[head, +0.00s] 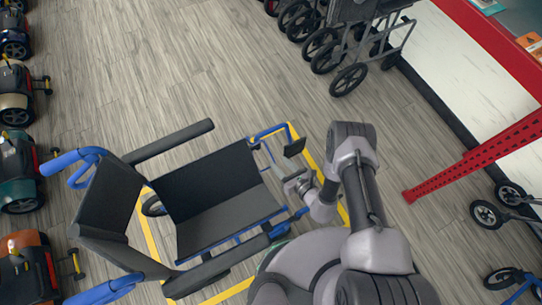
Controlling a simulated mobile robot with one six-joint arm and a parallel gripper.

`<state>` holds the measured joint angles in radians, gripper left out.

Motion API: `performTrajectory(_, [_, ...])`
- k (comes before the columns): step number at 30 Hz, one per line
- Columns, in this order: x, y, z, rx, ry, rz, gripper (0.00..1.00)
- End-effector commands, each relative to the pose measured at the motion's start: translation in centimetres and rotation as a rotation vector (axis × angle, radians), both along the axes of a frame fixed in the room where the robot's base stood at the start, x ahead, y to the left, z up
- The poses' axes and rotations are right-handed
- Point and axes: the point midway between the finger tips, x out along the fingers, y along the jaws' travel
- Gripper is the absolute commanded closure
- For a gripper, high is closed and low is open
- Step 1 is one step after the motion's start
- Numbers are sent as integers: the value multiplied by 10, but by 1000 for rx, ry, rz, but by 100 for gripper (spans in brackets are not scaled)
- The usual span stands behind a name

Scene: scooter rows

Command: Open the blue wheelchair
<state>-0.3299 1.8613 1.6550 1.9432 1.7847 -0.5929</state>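The blue wheelchair (215,207) stands left of my arm in the head view. Its black seat is spread nearly flat and its black backrest (108,196) is at the left. Blue push handles stick out at the left, and black armrests run along both sides. A blue front frame with a dark footplate (294,147) is at its right end. My gripper (293,182) is at the front of the chair, beside the seat's right edge and near the footrest frame. Its fingers are small here, and I cannot tell whether they are open or touch the frame.
Yellow floor tape (152,238) outlines a box around the chair. Mobility scooters (17,170) line the left edge. Folded wheelchairs (350,78) stand at the top right. A red post (470,165) and wheeled walkers (487,213) are at the right. Wood floor above the chair is clear.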

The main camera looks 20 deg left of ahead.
Motion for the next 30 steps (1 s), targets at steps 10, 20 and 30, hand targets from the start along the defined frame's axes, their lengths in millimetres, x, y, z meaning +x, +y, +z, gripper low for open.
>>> performTrajectory(10, [34,56,-30,1,-1,2,61])
performTrajectory(20, [39,64,-29,1,1,1,61])
performTrajectory(30, [38,64,-29,1,1,1,100])
